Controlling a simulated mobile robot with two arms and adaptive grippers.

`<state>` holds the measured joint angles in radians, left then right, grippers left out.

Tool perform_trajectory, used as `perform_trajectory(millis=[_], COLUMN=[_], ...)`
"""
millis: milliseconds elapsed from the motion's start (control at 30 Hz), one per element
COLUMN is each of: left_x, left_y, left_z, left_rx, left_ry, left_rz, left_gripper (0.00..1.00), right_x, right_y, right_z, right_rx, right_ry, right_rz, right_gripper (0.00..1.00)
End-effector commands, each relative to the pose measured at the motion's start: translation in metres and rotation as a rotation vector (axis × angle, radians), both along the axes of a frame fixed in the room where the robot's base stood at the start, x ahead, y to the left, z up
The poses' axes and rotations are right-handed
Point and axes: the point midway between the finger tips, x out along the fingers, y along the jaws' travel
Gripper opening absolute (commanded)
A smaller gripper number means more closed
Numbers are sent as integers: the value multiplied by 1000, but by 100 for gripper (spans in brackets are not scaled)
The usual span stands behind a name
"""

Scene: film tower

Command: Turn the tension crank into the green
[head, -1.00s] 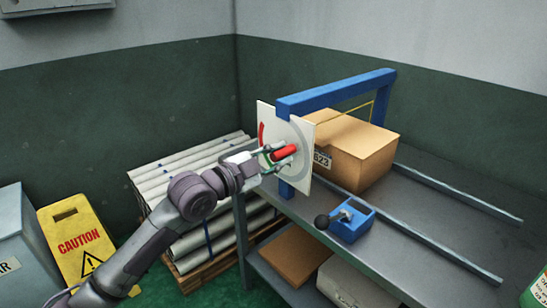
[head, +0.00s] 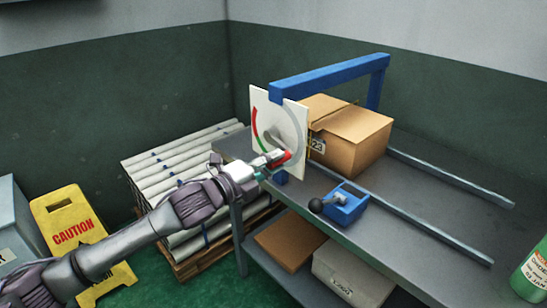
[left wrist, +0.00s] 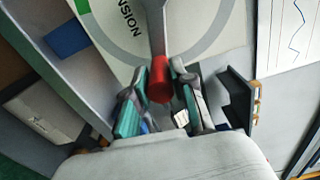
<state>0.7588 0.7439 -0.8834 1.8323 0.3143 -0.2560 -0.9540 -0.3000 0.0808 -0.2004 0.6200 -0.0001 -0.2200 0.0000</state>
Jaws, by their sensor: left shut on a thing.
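The tension crank has a red handle (head: 288,157) and a grey arm, which shows in the left wrist view (left wrist: 155,28). It is mounted on a white dial panel (head: 262,96) with a red arc at upper left, a green part and a grey ring. In the left wrist view the crank arm runs down from the top to the red handle (left wrist: 159,91), beside the printed letters "NSION". My left gripper (head: 279,158) is shut on the red handle, with a finger on each side. It hides part of the dial's lower side. My right gripper is not in view.
The panel hangs on a blue frame (head: 330,76) over a grey bench (head: 420,205) with a cardboard box (head: 350,140) and a blue block with a black-knobbed lever (head: 345,207). White rolls (head: 180,165) and a yellow caution sign (head: 75,235) stand left.

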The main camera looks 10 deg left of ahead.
Motion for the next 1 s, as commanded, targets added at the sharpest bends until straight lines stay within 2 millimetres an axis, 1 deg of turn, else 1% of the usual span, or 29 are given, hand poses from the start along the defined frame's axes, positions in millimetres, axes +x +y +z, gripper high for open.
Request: perform_trajectory(millis=[33, 200, 667, 700, 833, 867, 1000], left_x=[0, 0, 0, 0, 1, 0, 1], left_y=[0, 1, 1, 1, 1, 1, 1], left_z=[-3, -6, -7, -7, -6, -6, -6], left_rx=[14, 43, 52, 52, 52, 52, 52], left_ry=[-5, -28, -37, -37, -37, -38, -39], left_rz=[0, -1, -1, -1, -1, -1, -1], left_gripper=[0, 0, 0, 26, 48, 50, 50], right_x=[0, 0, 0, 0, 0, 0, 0], right_y=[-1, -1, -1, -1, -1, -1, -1], right_z=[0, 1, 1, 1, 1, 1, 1], right_rx=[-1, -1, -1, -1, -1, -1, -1], right_ry=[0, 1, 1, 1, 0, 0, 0], right_rz=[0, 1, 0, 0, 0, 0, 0], right_gripper=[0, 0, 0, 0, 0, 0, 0])
